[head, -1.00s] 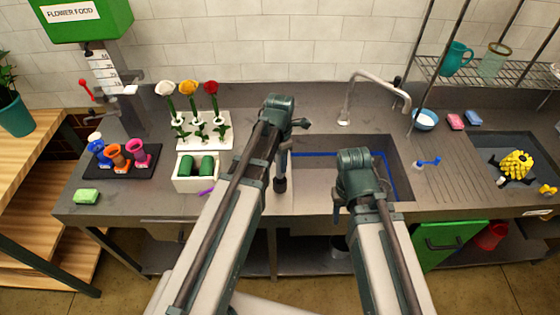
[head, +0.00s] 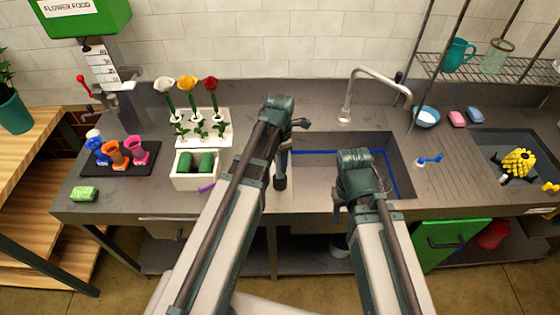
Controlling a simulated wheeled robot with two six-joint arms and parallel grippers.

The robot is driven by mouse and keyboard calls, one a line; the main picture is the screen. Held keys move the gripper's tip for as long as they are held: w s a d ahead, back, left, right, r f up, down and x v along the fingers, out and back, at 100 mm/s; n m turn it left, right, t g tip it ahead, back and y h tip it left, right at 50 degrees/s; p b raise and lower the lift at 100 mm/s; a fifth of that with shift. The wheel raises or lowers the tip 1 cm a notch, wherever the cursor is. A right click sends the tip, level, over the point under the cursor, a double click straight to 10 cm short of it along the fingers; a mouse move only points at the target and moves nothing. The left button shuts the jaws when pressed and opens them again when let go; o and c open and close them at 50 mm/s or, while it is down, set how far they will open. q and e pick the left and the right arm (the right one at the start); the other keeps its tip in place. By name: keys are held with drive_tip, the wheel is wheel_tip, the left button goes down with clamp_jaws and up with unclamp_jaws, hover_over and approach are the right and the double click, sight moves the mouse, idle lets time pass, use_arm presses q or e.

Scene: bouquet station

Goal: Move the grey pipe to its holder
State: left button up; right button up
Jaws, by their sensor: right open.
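I cannot pick out a separate grey pipe or its holder for certain. A curved grey tap pipe (head: 381,74) rises behind the sink (head: 318,143) and arches to the right. My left gripper (head: 280,183) points down at the sink's left edge, apart from the tap. Its fingers are small and dark, so its opening is unclear, and I see nothing held in it. My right gripper (head: 338,218) is open at the sink's front edge, partly hidden by its own wrist. My arms hide parts of the sink and counter.
A white flower stand (head: 216,142) with three flowers and a white box (head: 194,183) with green rolls stand left of my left arm. A black tray (head: 85,167) holds coloured cups. A wire rack (head: 490,66) hangs at right. The counter right of the sink has free room.

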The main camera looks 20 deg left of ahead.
use_arm(q)
drive_tip(key=o, duration=0.4)
wheel_tip(320, 180, up, 14)
drive_tip(key=p, duration=1.4)
drive_tip(key=shift+f, duration=0.1)
drive_tip(key=shift+s+d+f+m+b, duration=0.2)
drive_tip(key=shift+f+m+b, duration=0.15)
drive_tip(key=shift+b, duration=0.1)
drive_tip(key=s+d+f+m+b, duration=0.3)
drive_tip(key=s+f+m+b, duration=0.1)
drive_tip(key=m, duration=0.6)
drive_tip(key=s+d+f+m+b, duration=0.3)
drive_tip(key=s+f+m+b, duration=0.2)
drive_tip(key=m, duration=0.4)
drive_tip(key=s+d+f+m+y+b, duration=0.1)
drive_tip(key=s+d+f+m+b, duration=0.3)
drive_tip(key=m, duration=0.6)
drive_tip(key=shift+s+f+m+b, duration=0.35)
drive_tip(key=shift+s+f+b, duration=0.1)
drive_tip(key=shift+f+b, duration=0.3)
